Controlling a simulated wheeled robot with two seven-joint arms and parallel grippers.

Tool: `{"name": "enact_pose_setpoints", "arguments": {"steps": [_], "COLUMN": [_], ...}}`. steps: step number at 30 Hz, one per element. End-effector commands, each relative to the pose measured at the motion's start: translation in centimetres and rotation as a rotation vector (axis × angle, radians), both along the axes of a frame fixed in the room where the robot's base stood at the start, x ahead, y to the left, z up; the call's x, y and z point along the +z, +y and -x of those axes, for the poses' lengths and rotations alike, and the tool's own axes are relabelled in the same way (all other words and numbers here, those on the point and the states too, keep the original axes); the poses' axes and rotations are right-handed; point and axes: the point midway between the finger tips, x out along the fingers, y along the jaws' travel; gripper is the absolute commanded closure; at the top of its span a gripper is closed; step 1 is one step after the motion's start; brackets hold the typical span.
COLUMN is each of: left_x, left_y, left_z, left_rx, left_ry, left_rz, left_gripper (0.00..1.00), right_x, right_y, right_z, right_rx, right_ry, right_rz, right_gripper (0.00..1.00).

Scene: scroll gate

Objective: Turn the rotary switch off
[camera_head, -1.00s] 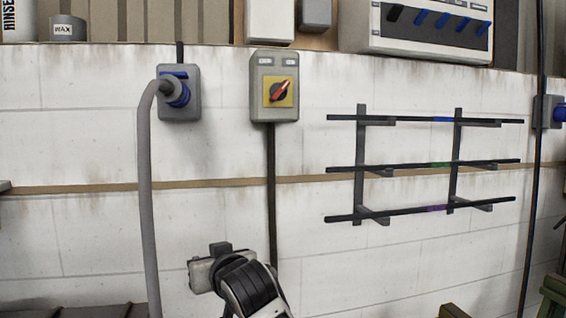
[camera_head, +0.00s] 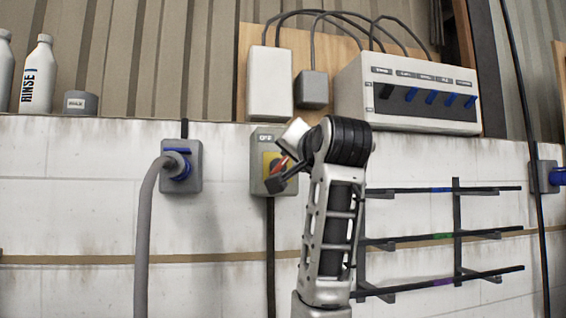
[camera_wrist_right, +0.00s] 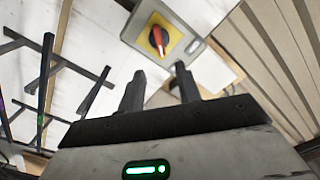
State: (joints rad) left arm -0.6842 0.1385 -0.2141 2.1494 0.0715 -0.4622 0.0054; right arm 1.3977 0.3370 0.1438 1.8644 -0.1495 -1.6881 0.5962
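The rotary switch is a red knob (camera_wrist_right: 158,40) on a yellow plate, set in a grey wall box (camera_head: 259,187). In the head view my right gripper (camera_head: 282,180) is in front of the box and covers much of the yellow plate and knob. In the right wrist view the two dark fingers of my right gripper (camera_wrist_right: 160,78) stand apart with nothing between them. The knob shows just beyond the fingertips, apparently not gripped. My left gripper is in neither view.
A grey cable plugs into a blue-grey socket (camera_head: 181,166) left of the switch. A rack of dark rods (camera_head: 440,240) is on the wall to the right. A switch panel (camera_head: 410,95), white box (camera_head: 270,84) and bottle (camera_head: 38,75) are above the wall edge.

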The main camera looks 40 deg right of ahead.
Motion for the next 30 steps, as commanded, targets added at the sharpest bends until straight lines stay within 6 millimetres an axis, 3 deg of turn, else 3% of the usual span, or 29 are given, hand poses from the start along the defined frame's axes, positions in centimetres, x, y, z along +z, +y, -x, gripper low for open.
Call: {"name": "enact_pose_setpoints", "arguments": {"steps": [9,15,21,30], "left_x": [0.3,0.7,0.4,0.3], "left_y": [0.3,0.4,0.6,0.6], "left_z": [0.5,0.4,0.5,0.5], "left_rx": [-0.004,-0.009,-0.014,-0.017], "left_ry": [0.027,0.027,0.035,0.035], "left_rz": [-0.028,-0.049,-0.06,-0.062], "left_gripper": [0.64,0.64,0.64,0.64], "right_x": [0.2,0.2,0.0,0.0], "right_y": [-3.4,-5.0,-5.6,-5.7], "right_z": [-6.2,-9.0,-10.2,-10.3], "right_rx": [0.0,0.0,0.0,0.0], "right_ry": [0.005,0.002,-0.001,-0.001], "right_rz": [-0.002,0.001,0.002,0.002], "right_gripper": [0.66,0.66,0.66,0.69]}}
